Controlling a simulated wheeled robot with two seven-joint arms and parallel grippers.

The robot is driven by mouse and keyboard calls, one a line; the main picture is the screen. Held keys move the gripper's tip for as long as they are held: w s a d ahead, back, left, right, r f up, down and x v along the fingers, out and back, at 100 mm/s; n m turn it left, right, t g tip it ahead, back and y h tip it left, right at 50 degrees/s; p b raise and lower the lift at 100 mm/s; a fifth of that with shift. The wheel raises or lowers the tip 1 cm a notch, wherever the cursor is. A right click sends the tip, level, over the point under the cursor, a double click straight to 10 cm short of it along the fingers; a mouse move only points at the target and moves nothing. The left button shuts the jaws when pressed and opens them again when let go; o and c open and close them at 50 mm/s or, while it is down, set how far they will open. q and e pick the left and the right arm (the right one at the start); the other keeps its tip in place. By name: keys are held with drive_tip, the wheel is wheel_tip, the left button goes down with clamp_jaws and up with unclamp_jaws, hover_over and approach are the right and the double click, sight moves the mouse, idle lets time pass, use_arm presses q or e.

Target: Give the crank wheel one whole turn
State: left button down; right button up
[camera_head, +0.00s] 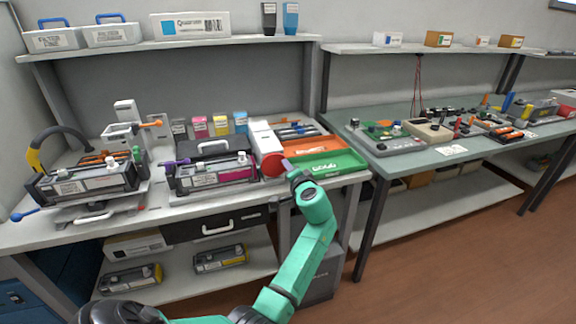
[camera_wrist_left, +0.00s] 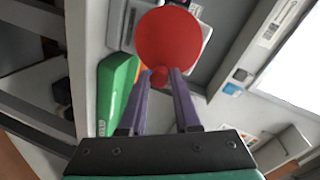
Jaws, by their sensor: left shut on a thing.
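The red crank wheel (camera_head: 272,164) stands at the right end of the toner cartridge unit with the magenta strip (camera_head: 213,176), on the left bench. In the left wrist view the wheel (camera_wrist_left: 170,38) is a flat red disc with a small red knob (camera_wrist_left: 159,77) at its lower edge. My left gripper (camera_head: 287,165) reaches the wheel from the front right. In the left wrist view its purple fingers (camera_wrist_left: 160,82) are shut on the knob. The wheel's hub and the cartridge behind it are mostly hidden. My right gripper is not in view.
Green (camera_head: 325,163) and orange (camera_head: 294,146) trays lie just right of the wheel. Another cartridge unit (camera_head: 88,184) stands at the left. A shelf (camera_head: 170,45) with boxes is above. A second bench (camera_head: 400,160) with small parts is at the right.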

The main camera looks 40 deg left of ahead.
use_arm(q)
drive_tip(key=shift+s+a+f+m+g+y+p, duration=0.1)
drive_tip(key=shift+f+m+g+y+p, duration=0.25)
drive_tip(key=shift+m, duration=1.05)
drive_tip(key=shift+a+f+m+g+y+p, duration=0.1)
drive_tip(key=shift+f+m+g+y+p, duration=0.3)
drive_tip(key=shift+m, duration=1)
drive_tip(key=shift+s+a+f+m+g+y+p, duration=0.2)
drive_tip(key=shift+f+m, duration=0.3)
drive_tip(key=shift+m, duration=0.9)
drive_tip(key=shift+w+d, duration=0.15)
drive_tip(key=c, duration=0.7)
unclamp_jaws()
drive_tip(key=shift+c, duration=0.2)
drive_tip(key=shift+o, duration=0.5)
drive_tip(key=shift+f, duration=0.2)
drive_tip(key=b+v, duration=0.1)
drive_tip(key=v, duration=1.3)
drive_tip(key=shift+d+b, duration=0.2)
drive_tip(key=shift+b, duration=0.1)
